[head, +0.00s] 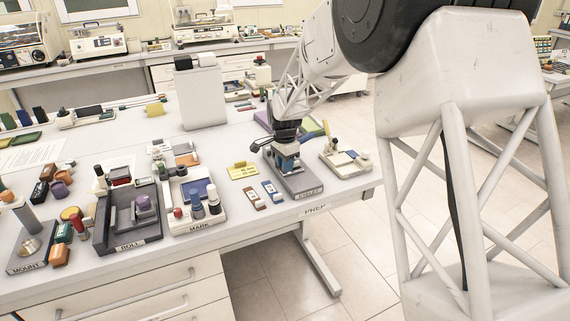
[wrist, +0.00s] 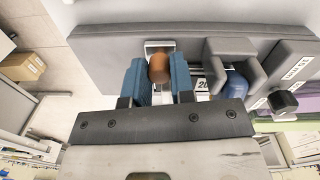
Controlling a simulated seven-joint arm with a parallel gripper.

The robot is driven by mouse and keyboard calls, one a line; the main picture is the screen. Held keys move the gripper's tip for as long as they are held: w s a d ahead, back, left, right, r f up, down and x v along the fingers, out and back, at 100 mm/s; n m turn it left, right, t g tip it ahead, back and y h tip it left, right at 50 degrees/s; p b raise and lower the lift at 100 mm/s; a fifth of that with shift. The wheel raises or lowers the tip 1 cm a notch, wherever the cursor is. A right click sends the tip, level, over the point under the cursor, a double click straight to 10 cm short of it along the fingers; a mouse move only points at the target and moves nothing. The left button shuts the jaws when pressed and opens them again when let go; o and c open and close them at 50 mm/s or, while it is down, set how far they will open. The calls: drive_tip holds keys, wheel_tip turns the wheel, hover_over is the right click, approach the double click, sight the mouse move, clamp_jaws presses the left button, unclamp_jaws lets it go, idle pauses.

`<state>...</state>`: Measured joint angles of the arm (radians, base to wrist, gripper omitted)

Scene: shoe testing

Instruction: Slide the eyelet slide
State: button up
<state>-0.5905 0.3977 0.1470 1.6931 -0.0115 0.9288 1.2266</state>
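The eyelet station is a grey block labelled EYELET (head: 301,184) near the right end of the bench in the head view. In the wrist view its grey base (wrist: 100,45) runs across the top. An orange-brown rounded knob (wrist: 160,69) stands by a pale metal plate (wrist: 158,46) on this base. My gripper (wrist: 159,75) has blue fingers, one on each side of the knob, and the knob fills the gap between them. In the head view my gripper (head: 287,164) is low over the block and hides the knob.
Beside the knob are a grey bracket (wrist: 226,64), a partly hidden number label (wrist: 202,84) and a blue rounded part (wrist: 236,86). In the head view, small brown (head: 254,198) and blue (head: 272,191) pieces lie left of the block. A white fixture (head: 345,160) stands to its right.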

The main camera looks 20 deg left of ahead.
drive_tip(key=shift+s+d, duration=0.1)
clamp_jaws()
drive_tip(key=s+d, duration=0.5)
drive_tip(key=shift+s+d+r, duration=0.1)
drive_tip(key=shift+s+d, duration=0.4)
drive_tip(key=shift+s, duration=0.05)
drive_tip(key=o, duration=0.9)
unclamp_jaws()
drive_tip(key=shift+c, duration=0.2)
wheel_tip(320, 180, up, 8)
drive_tip(key=shift+f, duration=0.2)
